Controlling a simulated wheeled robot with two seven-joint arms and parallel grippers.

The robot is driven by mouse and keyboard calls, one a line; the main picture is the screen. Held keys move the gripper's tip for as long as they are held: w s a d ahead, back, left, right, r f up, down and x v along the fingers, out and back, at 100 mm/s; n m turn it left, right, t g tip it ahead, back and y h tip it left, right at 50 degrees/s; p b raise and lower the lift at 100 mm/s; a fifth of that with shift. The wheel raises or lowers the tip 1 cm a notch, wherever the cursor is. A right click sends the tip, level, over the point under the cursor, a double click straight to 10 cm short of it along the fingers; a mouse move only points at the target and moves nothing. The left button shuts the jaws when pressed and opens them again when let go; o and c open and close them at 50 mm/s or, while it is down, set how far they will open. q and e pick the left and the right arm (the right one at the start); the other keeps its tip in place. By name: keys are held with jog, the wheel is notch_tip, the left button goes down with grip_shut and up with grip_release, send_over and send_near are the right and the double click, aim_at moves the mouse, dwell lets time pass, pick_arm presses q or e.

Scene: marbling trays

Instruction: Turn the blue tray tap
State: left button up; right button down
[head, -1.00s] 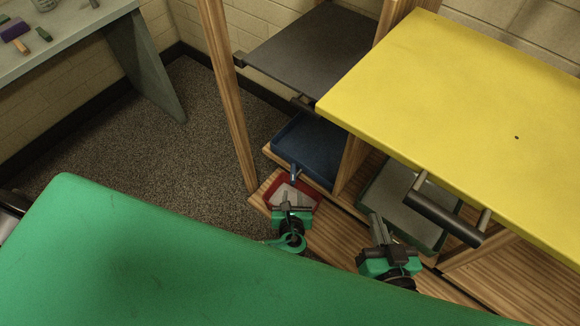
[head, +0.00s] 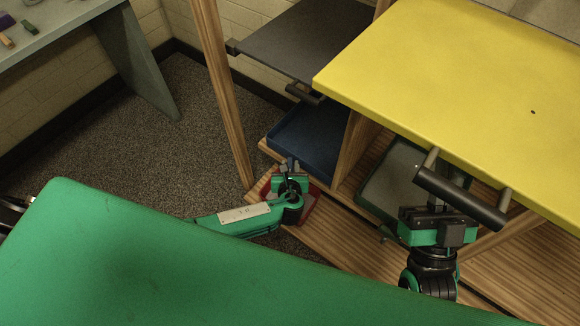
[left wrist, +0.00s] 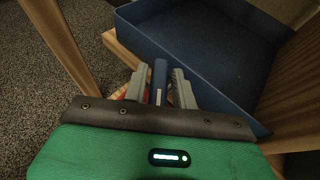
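The blue tray (head: 318,135) sits on a low wooden shelf and also fills the upper right of the left wrist view (left wrist: 200,75). Its tap, a short blue bar (left wrist: 160,80), sticks out from the tray's front. My left gripper (head: 290,166) is at the tray's front edge. In the left wrist view its two grey fingers (left wrist: 160,88) are apart, one on each side of the tap, with narrow gaps beside it. My right gripper (head: 432,208) is by the dark bar handle under the yellow top; its fingertips cannot be made out.
A red-rimmed tray (head: 308,208) lies below the blue tray, partly hidden by my left gripper. A yellow top (head: 455,85) with a dark bar handle (head: 460,196) is at the right. A green surface (head: 150,260) fills the front. A grey shelf (head: 305,40) is above.

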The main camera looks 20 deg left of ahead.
pick_arm(q)
jog(key=shift+w+a+f, duration=0.1)
jog(key=shift+w+f, duration=0.05)
jog(key=shift+w, duration=0.2)
pick_arm(e)
jog(key=shift+s+d+r+t, duration=0.25)
jog(key=shift+r+t, duration=0.15)
jog(key=shift+r, duration=0.15)
pick_arm(q)
grip_shut()
pick_arm(e)
jog(key=shift+a, duration=0.1)
